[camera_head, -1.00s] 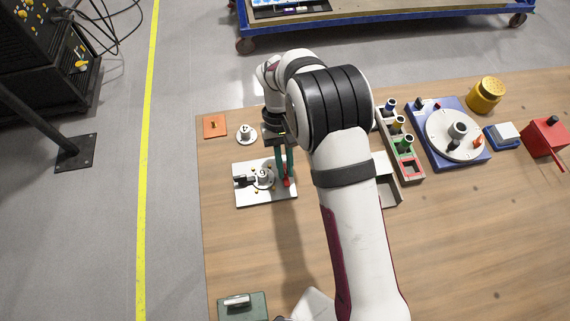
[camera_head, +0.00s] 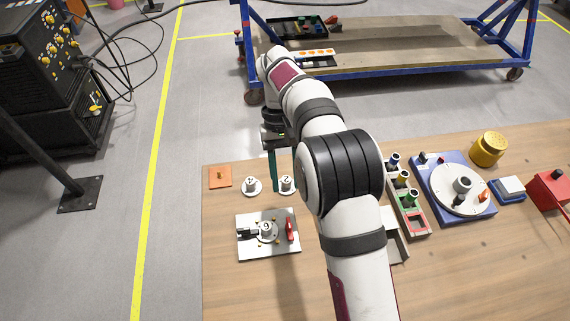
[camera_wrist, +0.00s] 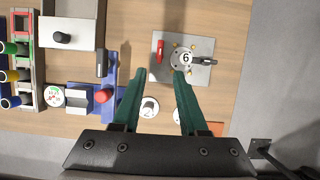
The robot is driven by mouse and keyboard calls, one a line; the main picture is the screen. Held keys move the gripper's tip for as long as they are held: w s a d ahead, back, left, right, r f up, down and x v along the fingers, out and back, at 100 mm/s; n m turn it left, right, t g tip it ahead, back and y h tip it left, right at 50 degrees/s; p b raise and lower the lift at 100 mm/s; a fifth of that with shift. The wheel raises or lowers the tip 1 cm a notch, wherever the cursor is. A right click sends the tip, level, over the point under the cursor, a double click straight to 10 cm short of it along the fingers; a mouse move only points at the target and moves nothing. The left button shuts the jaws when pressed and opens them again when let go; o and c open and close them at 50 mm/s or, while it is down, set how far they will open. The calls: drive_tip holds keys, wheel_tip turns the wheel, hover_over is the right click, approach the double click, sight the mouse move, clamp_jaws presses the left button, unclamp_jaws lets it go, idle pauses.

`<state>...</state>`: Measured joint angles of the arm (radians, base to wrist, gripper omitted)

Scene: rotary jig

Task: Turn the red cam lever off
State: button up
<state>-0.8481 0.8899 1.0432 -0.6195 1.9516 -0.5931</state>
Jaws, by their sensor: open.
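The red cam lever (camera_head: 289,229) sits on the right part of a pale plate (camera_head: 285,252). It lies roughly front to back, beside a round numbered piece (camera_head: 267,229) with a black clamp (camera_head: 247,233) on its left. The wrist view shows the lever (camera_wrist: 160,48) at the plate's left side, apart from my fingers. My gripper (camera_wrist: 160,76) is open and empty, its green fingers spread. In the head view my gripper (camera_head: 273,188) hangs beyond the plate, near two white numbered pieces. One finger is mostly hidden there.
The white numbered pieces (camera_head: 252,187) (camera_head: 287,184) and an orange block (camera_head: 220,177) stand behind the plate. A coloured rack (camera_head: 407,204), a blue turntable fixture (camera_head: 455,187), a yellow cylinder (camera_head: 489,149) and a red box (camera_head: 549,188) stand to the right. Table left-front is clear.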

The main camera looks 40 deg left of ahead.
drive_tip(key=v, duration=0.4)
drive_tip(key=shift+f, duration=0.1)
drive_tip(key=s+d+r+m+y, duration=0.1)
drive_tip(key=d+r+m, duration=0.3)
drive_tip(key=d, duration=0.6)
drive_tip(key=d+r+m+y, duration=0.2)
drive_tip(key=d+r, duration=0.3)
drive_tip(key=d, duration=0.4)
drive_tip(key=s+d+f+m+t+y, duration=0.1)
drive_tip(key=s+d+f+m, duration=0.1)
drive_tip(key=s+d+m, duration=0.2)
drive_tip(key=s+d+f+m+t+y, duration=0.1)
drive_tip(key=s+d+f+m, duration=0.2)
drive_tip(key=s+d, duration=0.5)
drive_tip(key=s+m, duration=0.1)
drive_tip(key=s, duration=0.2)
drive_tip(key=shift+s+f+m+t, duration=0.15)
drive_tip(key=shift+s+m+t, duration=0.25)
